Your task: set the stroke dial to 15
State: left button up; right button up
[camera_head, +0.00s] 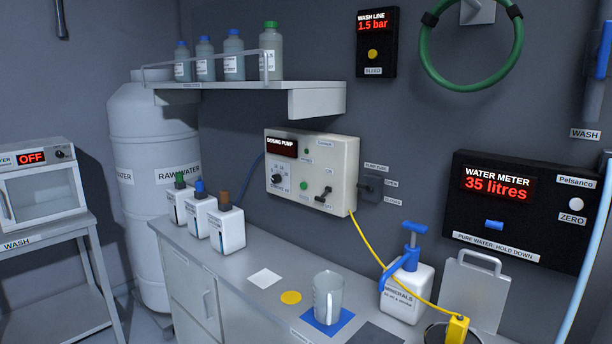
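The stroke dial (277,179) is a small dark knob on a pale panel at the lower left of the dosing pump (340,165). The dosing pump is a cream box on the wall behind the counter. Its dark display reads "DOSING PUMP"; any value below is too small to read. The dial's pointer setting is also too small to read. A green button (304,185) and a dark switch (324,194) sit right of the dial. Neither of my grippers is in view.
Three white bottles (227,229) with coloured caps stand on the counter below and left of the pump. A clear jug (328,295) stands on a blue square. A minerals bottle (405,294) with a blue pump top is to the right. A yellow cable (372,250) hangs from the pump.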

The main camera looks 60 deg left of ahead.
aim_at(277, 178)
jog(key=i, duration=0.45)
jog(key=u, duration=2)
